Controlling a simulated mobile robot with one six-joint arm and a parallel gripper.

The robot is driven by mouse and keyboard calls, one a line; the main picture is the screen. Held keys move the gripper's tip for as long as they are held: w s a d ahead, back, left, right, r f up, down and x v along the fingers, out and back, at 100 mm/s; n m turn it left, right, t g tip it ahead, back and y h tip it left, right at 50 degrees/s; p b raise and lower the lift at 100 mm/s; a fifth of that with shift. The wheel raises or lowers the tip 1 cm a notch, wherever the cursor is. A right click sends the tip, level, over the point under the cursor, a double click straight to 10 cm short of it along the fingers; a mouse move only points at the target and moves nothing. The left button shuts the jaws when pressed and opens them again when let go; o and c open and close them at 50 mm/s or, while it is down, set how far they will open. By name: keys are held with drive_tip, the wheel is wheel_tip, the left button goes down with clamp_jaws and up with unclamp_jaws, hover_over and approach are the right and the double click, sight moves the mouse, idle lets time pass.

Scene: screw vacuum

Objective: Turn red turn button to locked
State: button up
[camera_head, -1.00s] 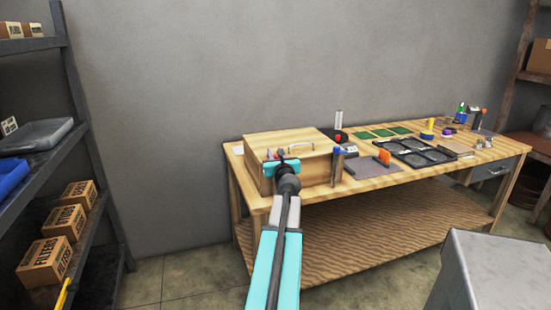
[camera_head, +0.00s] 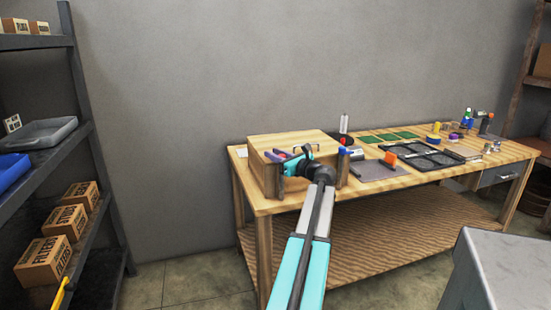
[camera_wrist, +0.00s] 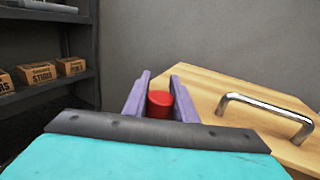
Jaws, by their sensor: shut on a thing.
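The red turn button (camera_wrist: 159,104) shows in the wrist view between the two purple fingers of my gripper (camera_wrist: 160,92). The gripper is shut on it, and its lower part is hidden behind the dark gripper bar. The button sits by the left edge of a wooden box (camera_wrist: 215,85) with a metal handle (camera_wrist: 265,108) on top. In the head view my gripper (camera_head: 276,154) is at the front left of the wooden box (camera_head: 290,139), reaching in from the right. The button's marks and locked position cannot be read.
The box stands on the left end of a wooden workbench (camera_head: 392,186). To its right are a grey mat (camera_head: 378,171), a black tray (camera_head: 440,165), green boards (camera_head: 390,136) and small tools. A shelf (camera_head: 85,150) stands at the left.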

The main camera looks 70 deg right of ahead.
drive_tip(key=shift+a+n+t+y, duration=0.1)
drive_tip(key=shift+n+t+y, duration=0.25)
drive_tip(key=shift+y, duration=0.25)
drive_tip(key=o, duration=1)
drive_tip(key=shift+o, duration=0.2)
drive_tip(key=shift+s+a, duration=0.1)
drive_tip(key=shift+s, duration=0.05)
drive_tip(key=v, duration=1.3)
drive_tip(key=shift+s+b, duration=0.25)
drive_tip(key=shift+b, duration=0.15)
drive_tip(key=shift+a, duration=0.1)
